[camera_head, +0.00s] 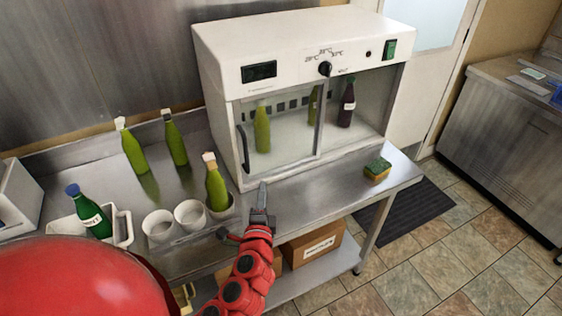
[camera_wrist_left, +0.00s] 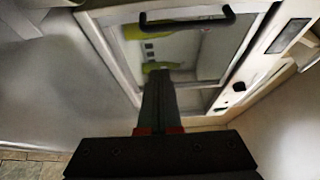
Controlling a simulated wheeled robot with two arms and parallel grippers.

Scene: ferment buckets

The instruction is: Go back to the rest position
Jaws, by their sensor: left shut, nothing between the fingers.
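My left gripper (camera_head: 262,205) is shut and empty. It is over the front of the steel counter, in front of the white incubator cabinet (camera_head: 290,45). In the left wrist view its closed fingers (camera_wrist_left: 160,95) point at the cabinet's glass door, with the black door handle (camera_wrist_left: 188,20) beyond them. Whether the fingertips touch anything cannot be told, but in the head view they look apart from the door. Two green bottles and a dark bottle (camera_head: 347,103) stand inside the cabinet behind the glass. My right gripper is in neither view.
Green bottles (camera_head: 132,150), white cups (camera_head: 160,226) and a white tray (camera_head: 122,232) stand on the left of the counter (camera_head: 310,182). A sponge (camera_head: 377,169) lies at its right end. A cardboard box (camera_head: 313,244) is on the lower shelf.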

